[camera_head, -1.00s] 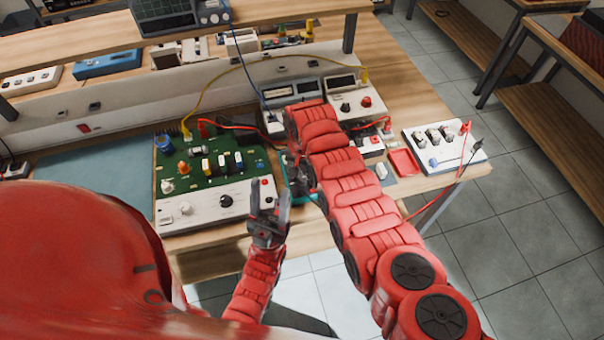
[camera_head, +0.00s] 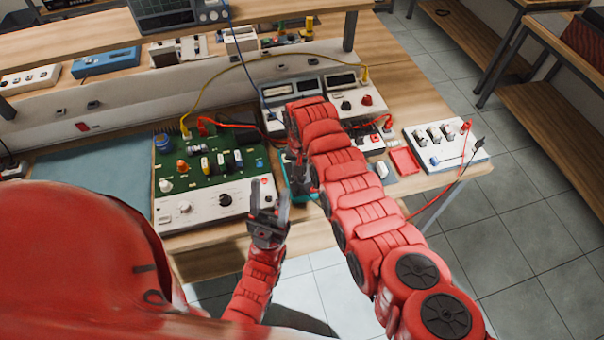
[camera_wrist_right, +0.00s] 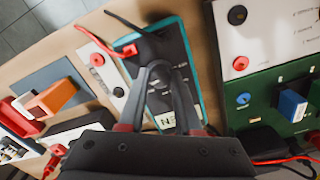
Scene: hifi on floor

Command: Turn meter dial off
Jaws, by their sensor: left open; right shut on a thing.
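The meter shows in the right wrist view as a black unit with a teal border (camera_wrist_right: 199,72), lying on the wooden bench, with a pale display (camera_wrist_right: 166,120). In the head view its teal edge (camera_head: 286,170) is mostly covered by my right arm. My right gripper (camera_wrist_right: 158,72) is over the meter face, its fingers closed together on the dial. The dial itself is hidden by the fingertips, so its setting cannot be seen. My left gripper (camera_head: 270,190) is open and empty, in front of the bench edge and to the left of the meter.
A green circuit board with a white control panel (camera_head: 190,213) stands left of the meter. Red leads (camera_wrist_right: 121,50) run close to the right fingers. A red tray (camera_head: 404,161) and a white terminal board (camera_head: 455,156) lie to the right.

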